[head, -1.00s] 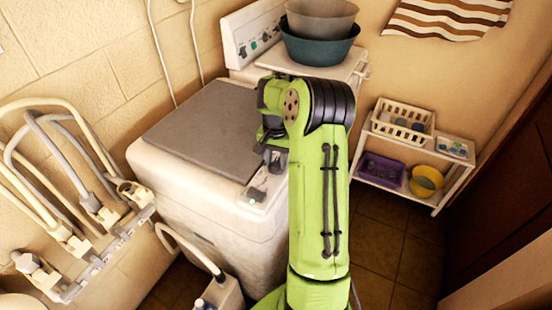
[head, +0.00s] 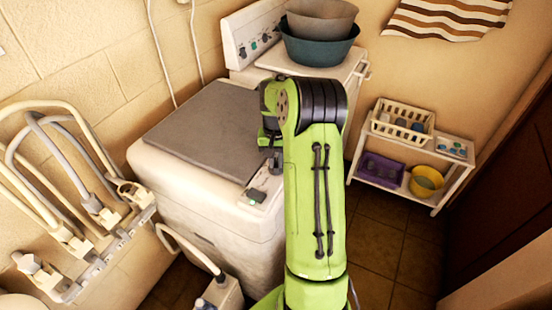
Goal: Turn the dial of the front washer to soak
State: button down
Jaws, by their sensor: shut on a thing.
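The front washer (head: 205,190) is a white top-loader with a flat grey lid, in the middle of the head view. Its narrow control strip (head: 262,187) runs along the right of the lid, with a dark switch and a small green light (head: 252,203). My gripper (head: 275,164) points down over the strip, behind the switch. It is shut on the dial, which is mostly hidden behind the fingers and my green arm. I cannot read the dial's setting or the soak mark.
A second white washer (head: 247,38) stands behind, with a grey and a teal basin (head: 318,45) stacked on it. A white shelf (head: 440,190) with baskets is at the right. Cream taps and pipes (head: 75,215) are at the left. Tiled floor (head: 385,250) is clear before the shelf.

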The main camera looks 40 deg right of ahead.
aim_at(276, 163)
jog(key=shift+n, duration=2.2)
jog(key=c, duration=1.1)
grip_release()
notch_tip(276, 163, up, 16)
jog(key=p, duration=0.2)
jog(key=shift+f, duration=0.1)
